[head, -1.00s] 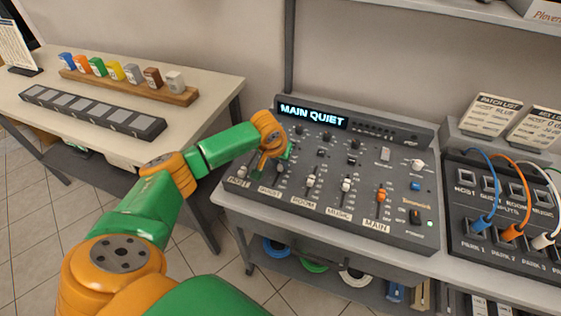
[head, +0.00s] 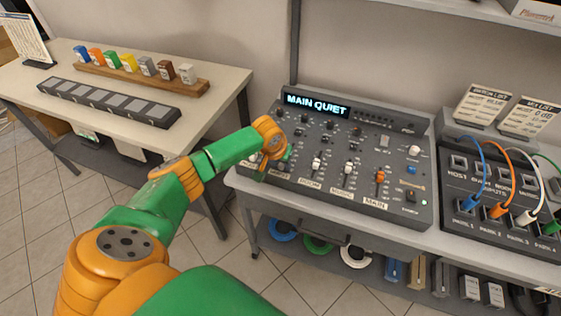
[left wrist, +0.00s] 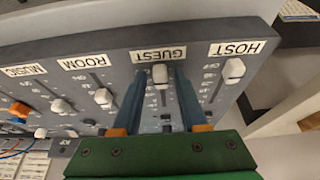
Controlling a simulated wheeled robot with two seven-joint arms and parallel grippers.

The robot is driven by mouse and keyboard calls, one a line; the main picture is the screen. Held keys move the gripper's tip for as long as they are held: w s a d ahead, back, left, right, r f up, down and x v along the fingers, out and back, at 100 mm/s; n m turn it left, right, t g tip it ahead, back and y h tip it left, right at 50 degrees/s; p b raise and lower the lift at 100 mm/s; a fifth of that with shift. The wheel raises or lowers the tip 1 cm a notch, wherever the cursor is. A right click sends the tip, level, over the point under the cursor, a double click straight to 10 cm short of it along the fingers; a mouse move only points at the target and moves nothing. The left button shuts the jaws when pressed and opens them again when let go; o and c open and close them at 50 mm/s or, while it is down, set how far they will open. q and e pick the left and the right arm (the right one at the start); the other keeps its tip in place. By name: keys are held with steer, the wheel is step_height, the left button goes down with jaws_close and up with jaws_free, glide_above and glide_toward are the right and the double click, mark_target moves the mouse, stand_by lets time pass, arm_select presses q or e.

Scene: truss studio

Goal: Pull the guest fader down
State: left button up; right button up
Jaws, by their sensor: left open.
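The mixing console (head: 400,200) stands on the grey bench, its display (head: 316,104) reading MAIN QUIET. My right gripper is not in view.
The host fader cap (left wrist: 234,69) is close beside one finger; the room fader cap (left wrist: 104,97) is on the other side. A patch panel (head: 500,190) with cables stands to the right. A table (head: 215,92) with coloured blocks is at the left.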

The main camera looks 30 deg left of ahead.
arm_select(q)
steer(key=shift+w+a, duration=0.1)
steer(key=shift+w, duration=0.1)
steer(key=v, duration=0.7)
steer(key=shift+s, duration=0.1)
steer(key=shift+f, duration=0.1)
